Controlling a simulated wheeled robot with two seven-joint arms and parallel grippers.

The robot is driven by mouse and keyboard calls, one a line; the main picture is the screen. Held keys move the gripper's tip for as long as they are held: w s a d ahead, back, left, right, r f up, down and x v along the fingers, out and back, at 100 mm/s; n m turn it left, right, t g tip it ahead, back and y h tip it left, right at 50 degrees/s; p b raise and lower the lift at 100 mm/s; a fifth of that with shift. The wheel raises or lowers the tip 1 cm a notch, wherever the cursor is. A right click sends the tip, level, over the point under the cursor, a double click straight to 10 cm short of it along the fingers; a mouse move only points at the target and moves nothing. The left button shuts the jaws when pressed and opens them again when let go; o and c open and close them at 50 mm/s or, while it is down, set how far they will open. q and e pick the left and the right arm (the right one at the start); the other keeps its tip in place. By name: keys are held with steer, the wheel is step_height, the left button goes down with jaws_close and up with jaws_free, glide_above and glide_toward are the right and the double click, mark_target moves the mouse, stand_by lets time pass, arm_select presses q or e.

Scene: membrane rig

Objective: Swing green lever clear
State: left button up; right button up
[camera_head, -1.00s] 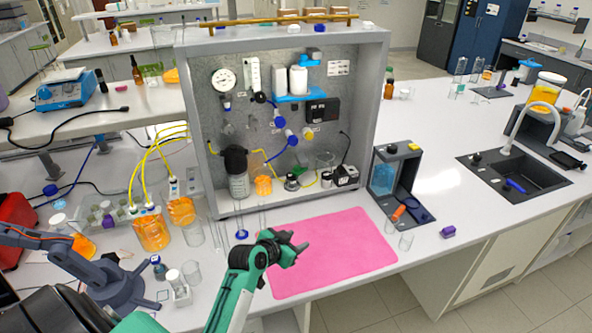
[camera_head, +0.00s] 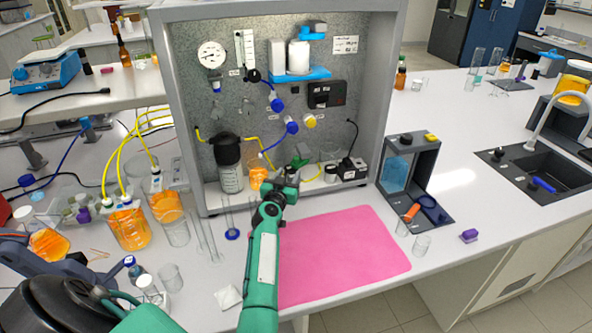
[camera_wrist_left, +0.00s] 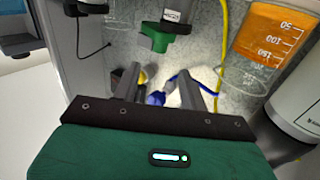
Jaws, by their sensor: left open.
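The green lever (camera_head: 299,162) shows as a small green piece low in the open-fronted metal rig, just past my left gripper. In the left wrist view the green lever (camera_wrist_left: 157,37) is a chunky green handle under a dark labelled block. My left gripper (camera_head: 292,178) is at the rig's lower front, and its arm hides part of what is behind it. In the left wrist view my left gripper (camera_wrist_left: 158,88) is open with its two fingers apart. The lever lies beyond the fingertips, with a visible gap. My right gripper is not in view.
A beaker with orange liquid (camera_wrist_left: 268,38) is close on the right in the wrist view. A dark-capped bottle (camera_head: 229,165) stands in the rig. Yellow and blue tubing runs near the gripper. The pink mat (camera_head: 345,245) before the rig is bare.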

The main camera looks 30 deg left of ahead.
mark_target(295, 161)
arm_select(q)
steer(key=x, duration=0.6)
steer(key=shift+w+a+f, duration=0.1)
steer(key=shift+w+f, duration=0.15)
steer(key=shift+w, duration=0.15)
steer(key=shift+w+a, duration=0.15)
steer(key=shift+w, duration=0.2)
steer(key=shift+w, duration=0.1)
jaws_close()
